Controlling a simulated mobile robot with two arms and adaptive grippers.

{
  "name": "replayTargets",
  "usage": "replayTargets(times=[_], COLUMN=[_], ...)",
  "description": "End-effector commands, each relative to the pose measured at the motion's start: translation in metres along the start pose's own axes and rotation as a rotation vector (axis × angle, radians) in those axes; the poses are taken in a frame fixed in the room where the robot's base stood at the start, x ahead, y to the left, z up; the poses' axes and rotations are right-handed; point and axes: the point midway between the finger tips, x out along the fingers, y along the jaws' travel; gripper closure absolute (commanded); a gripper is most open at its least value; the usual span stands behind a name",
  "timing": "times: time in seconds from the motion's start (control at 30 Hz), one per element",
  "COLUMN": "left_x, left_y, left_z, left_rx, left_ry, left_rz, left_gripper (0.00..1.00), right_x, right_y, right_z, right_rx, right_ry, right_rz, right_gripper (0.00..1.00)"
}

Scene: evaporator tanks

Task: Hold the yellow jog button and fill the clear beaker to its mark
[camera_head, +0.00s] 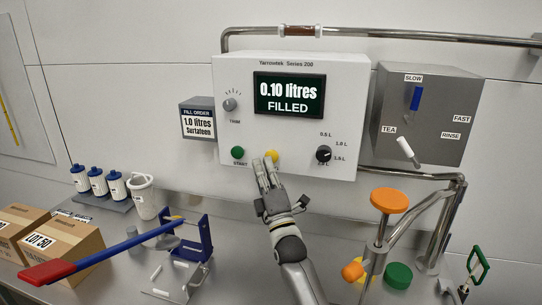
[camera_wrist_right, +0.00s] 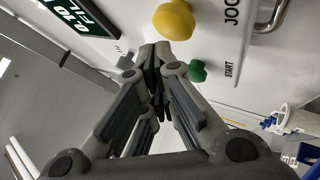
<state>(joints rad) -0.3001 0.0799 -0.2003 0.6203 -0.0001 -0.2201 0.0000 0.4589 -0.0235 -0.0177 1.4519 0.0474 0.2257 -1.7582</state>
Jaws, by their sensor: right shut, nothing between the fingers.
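The yellow jog button (camera_head: 271,156) is on the white control panel (camera_head: 345,100), right of the green start button (camera_head: 237,152). My right gripper (camera_head: 265,164) is shut and empty, its fingertips at the yellow button's lower left. In the right wrist view, the yellow button (camera_wrist_right: 174,20) is just beyond the closed fingertips (camera_wrist_right: 154,52); I cannot tell whether they touch it. The display (camera_head: 289,97) reads "0.10 litres FILLED". No clear beaker can be made out for certain; a whitish jug (camera_head: 142,197) stands at the left. My left gripper is out of view.
A black dial (camera_head: 323,153) is right of the button. A sign (camera_head: 198,121) reads "1.0 litres Surfaleen". A grey switch box (camera_head: 430,115) is at right. An orange knob (camera_head: 390,200) and pipes stand in front. A blue stand (camera_head: 192,242), red-and-blue lever (camera_head: 95,258) and cartons (camera_head: 65,240) occupy the left.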

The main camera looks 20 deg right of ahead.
Motion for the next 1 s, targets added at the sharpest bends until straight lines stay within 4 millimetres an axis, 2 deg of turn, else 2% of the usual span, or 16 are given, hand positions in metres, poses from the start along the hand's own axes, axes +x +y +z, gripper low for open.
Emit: replayTargets(times=[0.33, 0.7, 1.0], left_x=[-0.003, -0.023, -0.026], left_y=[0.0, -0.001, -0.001], left_z=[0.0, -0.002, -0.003], left_rx=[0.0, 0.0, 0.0], left_ry=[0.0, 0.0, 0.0], left_rz=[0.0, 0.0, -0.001], left_gripper=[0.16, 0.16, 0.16], right_x=[-0.002, -0.026, -0.035], right_y=[0.003, 0.021, 0.026], right_z=[-0.002, -0.02, -0.026], right_rx=[0.0, 0.001, 0.0], right_ry=[0.0, 0.001, 0.0], right_rz=[0.001, -0.001, 0.001], right_gripper=[1.0, 1.0, 1.0])
